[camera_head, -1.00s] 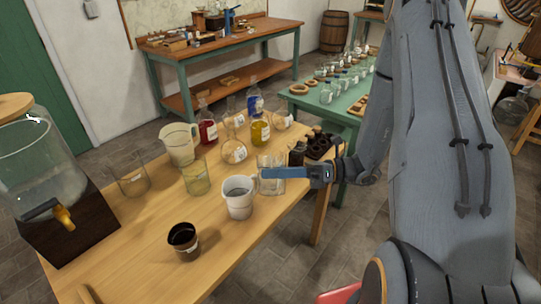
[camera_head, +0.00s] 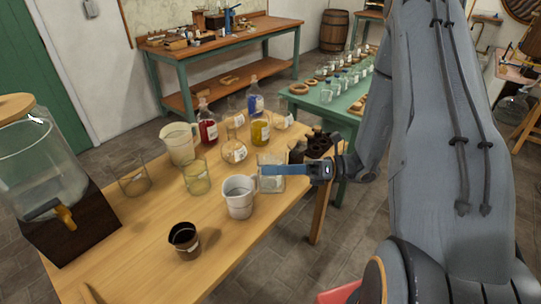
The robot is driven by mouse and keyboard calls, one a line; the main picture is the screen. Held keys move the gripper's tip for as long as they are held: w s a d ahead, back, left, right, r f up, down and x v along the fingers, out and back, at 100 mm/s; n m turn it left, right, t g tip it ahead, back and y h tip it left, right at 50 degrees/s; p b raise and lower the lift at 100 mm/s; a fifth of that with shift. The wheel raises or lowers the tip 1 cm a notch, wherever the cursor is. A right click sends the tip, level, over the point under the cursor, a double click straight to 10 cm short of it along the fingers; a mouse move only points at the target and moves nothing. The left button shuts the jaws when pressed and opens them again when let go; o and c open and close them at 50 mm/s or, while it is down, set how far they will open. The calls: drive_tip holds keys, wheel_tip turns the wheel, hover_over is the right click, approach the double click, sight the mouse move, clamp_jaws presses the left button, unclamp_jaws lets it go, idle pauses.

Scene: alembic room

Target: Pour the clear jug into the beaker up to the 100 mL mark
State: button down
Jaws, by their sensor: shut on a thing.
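My gripper (camera_head: 285,171), with blue fingers, reaches in from the right over the right side of the wooden table. It is shut on a clear glass vessel (camera_head: 271,184), seemingly the clear jug, which looks upright. Whether its base touches the table is hard to tell. A white handled jug (camera_head: 239,203) stands just left of it. A clear glass beaker (camera_head: 133,183) stands farther left, and a yellowish glass beaker (camera_head: 197,182) stands between. I cannot tell which beaker has the 100 mL mark; no marks are readable.
A cream pitcher (camera_head: 180,146), red bottle (camera_head: 208,130), blue bottle (camera_head: 256,104) and yellow bottle (camera_head: 260,132) stand behind. A dark cup (camera_head: 184,240) is in front. A large dispenser (camera_head: 38,165) with a tap fills the left end.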

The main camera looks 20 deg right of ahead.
sight(274, 189)
drive_tip(key=shift+w+d+r+m+p, duration=0.15)
drive_tip(key=shift+w+r+m+p, duration=0.6)
drive_tip(key=shift+r, duration=0.2)
idle(1.6)
drive_tip(key=shift+s+f+n+b, duration=0.6)
drive_tip(key=shift+s+f+n, duration=0.35)
drive_tip(key=shift+f, duration=0.25)
drive_tip(key=shift+s+a+f+n+b, duration=0.15)
drive_tip(key=shift+s+f+n+b, duration=0.1)
drive_tip(key=shift+f+n+b, duration=0.25)
drive_tip(key=shift+s+a+f+n+b, duration=0.15)
drive_tip(key=shift+s+f+n, duration=0.15)
drive_tip(key=shift+f, duration=0.25)
drive_tip(key=shift+s+a+f+n, duration=0.1)
drive_tip(key=shift+s+f+n, duration=0.15)
drive_tip(key=shift+s+n, duration=0.3)
drive_tip(key=shift+s+a+f+n, duration=0.1)
drive_tip(key=shift+s+f+n, duration=0.1)
drive_tip(key=shift+s+n, duration=0.35)
drive_tip(key=n, duration=0.1)
drive_tip(key=s+f+n+b, duration=0.1)
drive_tip(key=n, duration=0.2)
drive_tip(key=shift+s+a+f+b, duration=0.15)
drive_tip(key=shift+s+f+b, duration=0.05)
drive_tip(key=shift+s+b, duration=0.1)
